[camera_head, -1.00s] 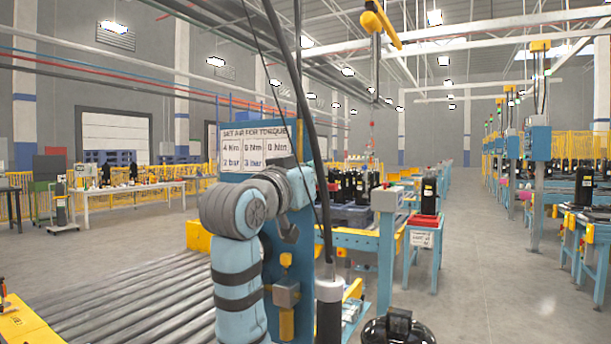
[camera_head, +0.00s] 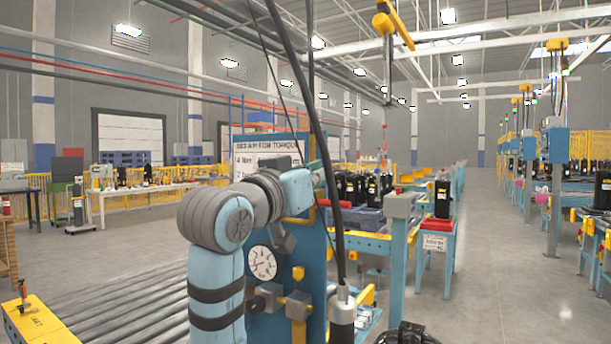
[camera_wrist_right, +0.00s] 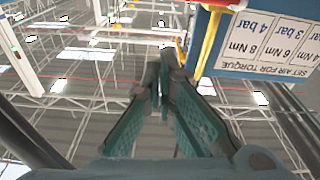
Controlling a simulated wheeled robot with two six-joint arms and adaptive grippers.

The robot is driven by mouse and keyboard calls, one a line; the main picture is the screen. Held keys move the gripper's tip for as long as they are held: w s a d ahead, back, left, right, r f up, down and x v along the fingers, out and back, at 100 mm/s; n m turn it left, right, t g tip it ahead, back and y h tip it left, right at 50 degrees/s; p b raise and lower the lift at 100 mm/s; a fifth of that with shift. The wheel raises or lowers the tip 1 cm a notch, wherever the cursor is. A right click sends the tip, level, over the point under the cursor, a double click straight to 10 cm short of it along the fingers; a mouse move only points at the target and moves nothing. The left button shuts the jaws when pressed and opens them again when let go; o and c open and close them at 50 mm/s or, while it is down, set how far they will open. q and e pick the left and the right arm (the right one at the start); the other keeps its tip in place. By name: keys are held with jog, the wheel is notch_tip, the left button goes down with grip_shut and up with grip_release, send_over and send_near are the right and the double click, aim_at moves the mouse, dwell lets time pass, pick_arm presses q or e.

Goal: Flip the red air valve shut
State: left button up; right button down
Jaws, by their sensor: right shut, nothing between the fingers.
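A small red part (camera_head: 323,203), which looks like the air valve's handle, shows at the right edge of the blue panel (camera_head: 314,262). A yellow bar (camera_head: 298,221) is beside it; my arm hides part of this area. There a red piece (camera_wrist_right: 222,4) and a yellow pipe (camera_wrist_right: 212,38) show at top right, apart from the fingertips. My left gripper is out of view.
The torque sign (camera_head: 265,150) is on the panel and appears upside down in the wrist view. A black hose hangs to a tool (camera_head: 342,310) right of the panel. Rollers (camera_head: 130,305) lie left of my arm. Open floor is at far right.

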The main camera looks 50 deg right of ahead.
jog(key=v, duration=0.4)
jog(key=shift+a, duration=0.2)
dwell(0.3)
